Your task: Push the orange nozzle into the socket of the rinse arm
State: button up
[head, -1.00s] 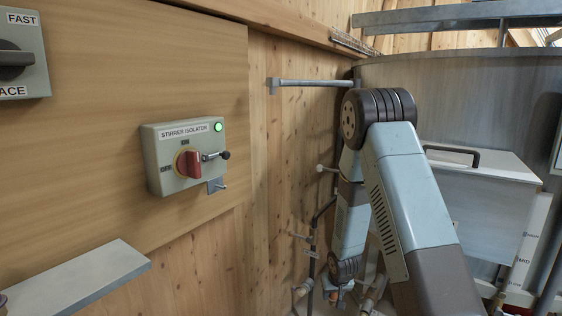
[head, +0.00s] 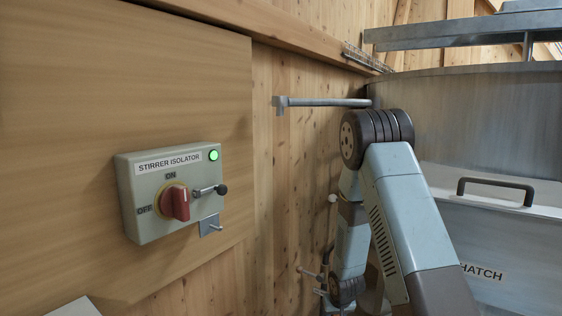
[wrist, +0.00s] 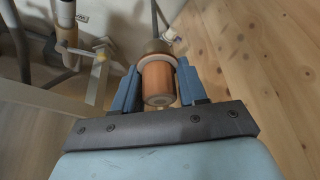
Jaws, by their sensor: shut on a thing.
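In the wrist view my gripper (wrist: 158,77) has its two blue fingers closed on the sides of an orange-brown cylinder, which I take for the orange nozzle (wrist: 158,85). Its round end faces the camera, and a pale ring shows at its far end. A dark olive rounded part (wrist: 153,47) lies just beyond the ring, with a thin rod rising from it. I cannot tell whether the nozzle touches that part, or whether it is the rinse arm's socket. In the head view the gripper is below the picture edge.
The stirrer isolator (head: 175,192) is on the wooden wall at left. A grey bar (head: 325,102) sticks out near the metal tank (head: 460,115). Pipes and a pale frame (wrist: 95,80) are left of my gripper.

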jog(key=shift+d, duration=0.4)
